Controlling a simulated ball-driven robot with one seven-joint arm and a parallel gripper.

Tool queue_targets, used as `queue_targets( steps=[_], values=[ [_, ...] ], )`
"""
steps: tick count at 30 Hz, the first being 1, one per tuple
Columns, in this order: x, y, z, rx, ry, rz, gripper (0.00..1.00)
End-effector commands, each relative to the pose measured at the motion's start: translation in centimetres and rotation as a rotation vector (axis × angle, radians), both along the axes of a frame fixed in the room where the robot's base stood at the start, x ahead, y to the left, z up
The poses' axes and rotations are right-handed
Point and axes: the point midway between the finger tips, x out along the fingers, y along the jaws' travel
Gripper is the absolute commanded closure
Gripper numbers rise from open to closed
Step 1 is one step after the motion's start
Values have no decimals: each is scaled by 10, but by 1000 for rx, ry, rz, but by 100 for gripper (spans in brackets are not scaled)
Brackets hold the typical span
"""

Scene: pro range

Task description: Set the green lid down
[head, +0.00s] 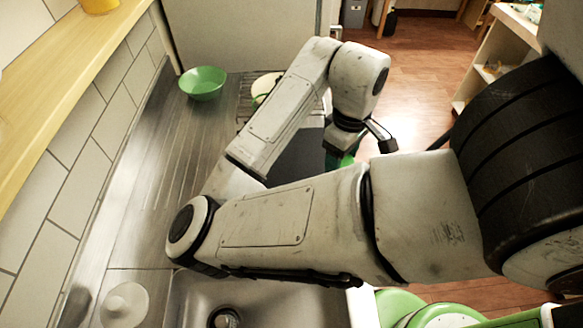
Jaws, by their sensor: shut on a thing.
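A green bowl (203,83) stands on the metal drainboard at the back left. A pale, green-edged dish (265,86) sits behind my arm. The sink (190,300) and a white round lid (124,305) are at the front. Green round pieces (398,303) lie at the lower right.

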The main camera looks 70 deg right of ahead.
Motion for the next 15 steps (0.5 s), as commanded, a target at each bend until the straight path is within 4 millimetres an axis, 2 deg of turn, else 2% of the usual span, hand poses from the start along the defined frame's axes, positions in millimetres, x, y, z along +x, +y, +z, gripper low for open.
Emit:
queue_targets(
  steps=[1, 7, 9, 15],
  values=[
    [12, -2, -7, 1, 3, 11, 70],
    [57, -11, -24, 4, -3, 7, 70],
    [66, -14, -39, 6, -2, 7, 70],
    [88, -20, -68, 3, 0, 4, 70]
  ],
)
